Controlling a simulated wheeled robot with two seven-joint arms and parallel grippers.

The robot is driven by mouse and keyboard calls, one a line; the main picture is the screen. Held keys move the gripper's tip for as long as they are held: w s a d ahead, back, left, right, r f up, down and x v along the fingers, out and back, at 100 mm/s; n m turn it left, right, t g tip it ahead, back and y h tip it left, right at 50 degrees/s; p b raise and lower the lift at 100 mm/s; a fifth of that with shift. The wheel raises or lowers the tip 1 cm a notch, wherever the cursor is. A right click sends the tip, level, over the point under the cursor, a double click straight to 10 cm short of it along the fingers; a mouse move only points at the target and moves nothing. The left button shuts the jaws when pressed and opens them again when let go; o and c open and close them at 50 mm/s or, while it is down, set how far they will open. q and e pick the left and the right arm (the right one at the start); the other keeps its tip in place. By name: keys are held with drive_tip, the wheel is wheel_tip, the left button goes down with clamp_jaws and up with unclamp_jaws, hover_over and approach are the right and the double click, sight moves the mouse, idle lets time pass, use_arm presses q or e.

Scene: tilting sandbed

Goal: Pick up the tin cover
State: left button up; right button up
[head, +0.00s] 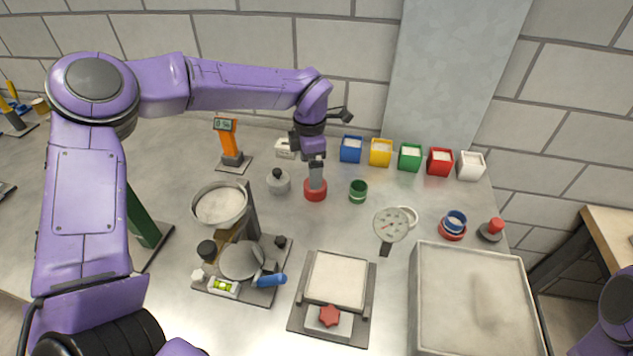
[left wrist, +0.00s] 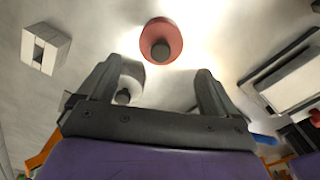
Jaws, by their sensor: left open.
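A grey metal tin with a round, dark-knobbed tin cover (head: 278,182) stands left of a red round piece (head: 315,195). In the left wrist view, the pale round tin cover (left wrist: 131,80) shows partly behind the left finger, and the red piece with its dark knob (left wrist: 160,35) lies beyond the fingertips. My left gripper (head: 316,172) points down just above the red piece, right of the tin cover. My right gripper is out of view.
A green cup (head: 358,191) stands right of the red piece. Several coloured bins (head: 381,152) line the back. A framed tray (head: 337,278) and the large sandbed (head: 460,285) lie nearer.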

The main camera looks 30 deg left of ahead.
use_arm(q)
drive_tip(key=shift+s+d+f, duration=0.15)
drive_tip(key=shift+s+f, duration=0.05)
drive_tip(key=shift+f, duration=0.1)
drive_tip(key=f, duration=0.2)
drive_tip(key=w+f+p, duration=0.1)
drive_tip(key=f+p, duration=0.1)
drive_tip(key=f, duration=0.1)
drive_tip(key=shift+w+d+f, duration=0.3)
drive_tip(key=shift+w, duration=0.1)
drive_tip(key=shift+s+f, duration=0.1)
drive_tip(key=shift+f, duration=0.1)
drive_tip(key=shift+s+a+r, duration=0.1)
drive_tip(key=shift+s, duration=0.1)
drive_tip(key=shift+w, duration=0.1)
drive_tip(key=c, duration=1.1)
